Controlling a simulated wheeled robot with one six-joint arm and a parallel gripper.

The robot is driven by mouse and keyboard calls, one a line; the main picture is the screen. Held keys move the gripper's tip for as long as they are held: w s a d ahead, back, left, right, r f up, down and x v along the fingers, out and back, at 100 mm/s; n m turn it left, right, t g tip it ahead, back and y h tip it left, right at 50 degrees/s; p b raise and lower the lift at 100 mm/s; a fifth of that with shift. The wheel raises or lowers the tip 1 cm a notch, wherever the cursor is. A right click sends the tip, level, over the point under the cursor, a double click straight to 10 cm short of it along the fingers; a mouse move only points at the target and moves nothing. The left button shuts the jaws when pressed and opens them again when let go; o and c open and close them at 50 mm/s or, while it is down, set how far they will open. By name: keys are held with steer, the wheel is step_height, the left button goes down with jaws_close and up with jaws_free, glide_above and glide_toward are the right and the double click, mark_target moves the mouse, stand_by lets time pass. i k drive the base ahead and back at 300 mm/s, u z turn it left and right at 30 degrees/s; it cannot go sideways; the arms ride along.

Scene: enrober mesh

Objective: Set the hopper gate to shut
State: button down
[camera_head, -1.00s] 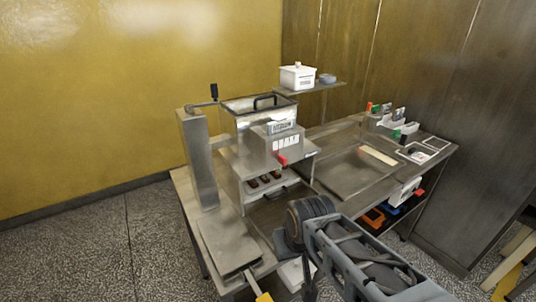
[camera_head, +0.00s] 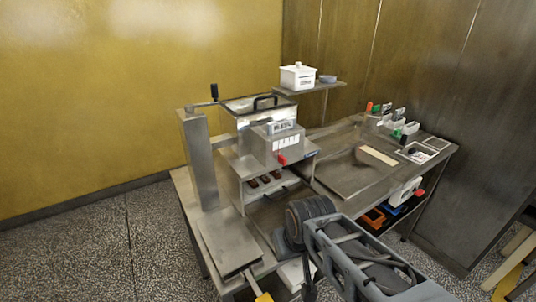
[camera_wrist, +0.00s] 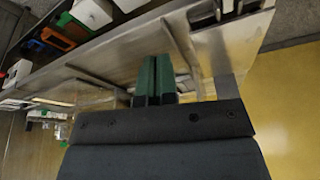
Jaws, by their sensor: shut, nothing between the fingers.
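My gripper (camera_wrist: 153,78) shows in the wrist view as two green fingers pressed together and empty, near a steel bench edge. In the head view my arm is in front of the machine's lower right, and the fingers cannot be made out.
Orange and blue bins (camera_head: 373,217) sit under the bench. A tall steel column (camera_head: 200,160) rises left of the hopper. A yellow-tipped part (camera_head: 263,297) sticks out at the front. Open floor lies left.

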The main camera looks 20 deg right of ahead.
mark_target(283, 160)
steer(key=z, duration=2.3)
steer(key=k, duration=0.95)
steer(key=u, duration=1.7)
steer(key=i, duration=0.5)
